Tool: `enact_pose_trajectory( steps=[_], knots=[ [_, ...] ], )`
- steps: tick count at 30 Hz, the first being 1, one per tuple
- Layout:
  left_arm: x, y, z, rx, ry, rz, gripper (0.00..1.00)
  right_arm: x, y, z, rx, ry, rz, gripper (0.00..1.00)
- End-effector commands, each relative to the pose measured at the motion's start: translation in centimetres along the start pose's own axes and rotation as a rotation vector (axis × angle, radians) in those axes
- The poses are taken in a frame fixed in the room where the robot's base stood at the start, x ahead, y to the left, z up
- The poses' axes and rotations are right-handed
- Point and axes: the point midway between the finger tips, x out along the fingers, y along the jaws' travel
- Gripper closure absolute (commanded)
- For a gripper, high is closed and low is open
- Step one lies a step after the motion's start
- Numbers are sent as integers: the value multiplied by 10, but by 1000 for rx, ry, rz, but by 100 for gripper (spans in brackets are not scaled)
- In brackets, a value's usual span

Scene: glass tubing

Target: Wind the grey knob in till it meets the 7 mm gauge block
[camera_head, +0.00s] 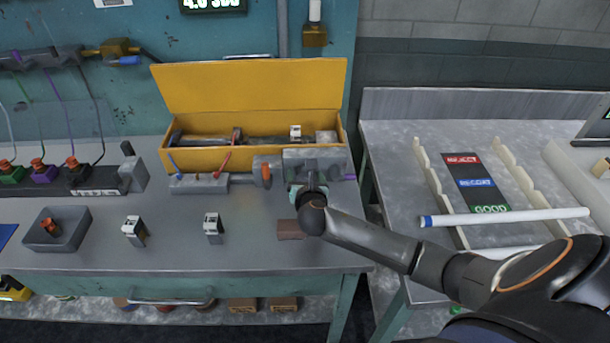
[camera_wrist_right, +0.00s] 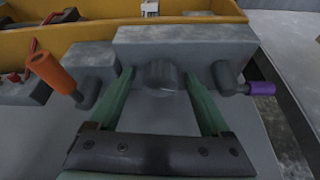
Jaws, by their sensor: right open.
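The grey knob (camera_wrist_right: 160,76) sticks out from the front of a grey machine block (camera_wrist_right: 205,46) in the right wrist view. My right gripper (camera_wrist_right: 159,84) is open, with its two green fingers on either side of the knob. A gap shows between each finger and the knob. In the head view my right gripper (camera_head: 306,189) is in front of the grey machine block (camera_head: 315,160) and hides the knob. Two small light blocks with dark parts, one on the left (camera_head: 134,230) and one on the right (camera_head: 213,227), stand on the bench; I cannot read any size on them. My left gripper is not in view.
An orange handle (camera_wrist_right: 50,73) and a purple-ended crank (camera_wrist_right: 262,88) flank the knob. A yellow open box (camera_head: 250,88) stands behind the machine. A grey tray (camera_head: 54,230) and a brown pad (camera_head: 289,229) lie on the bench.

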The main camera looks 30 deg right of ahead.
Motion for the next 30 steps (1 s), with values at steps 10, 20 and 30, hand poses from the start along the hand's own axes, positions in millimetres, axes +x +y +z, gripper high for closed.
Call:
enact_pose_trajectory(
  steps=[10, 20, 30],
  knots=[
    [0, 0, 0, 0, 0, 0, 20, 0, 0, 0, 0, 0, 0, 33],
    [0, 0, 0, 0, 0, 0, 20, 0, 0, 0, 0, 0, 0, 70],
    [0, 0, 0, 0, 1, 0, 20, 0, 0, 0, 0, 0, 0, 100]
  ],
)
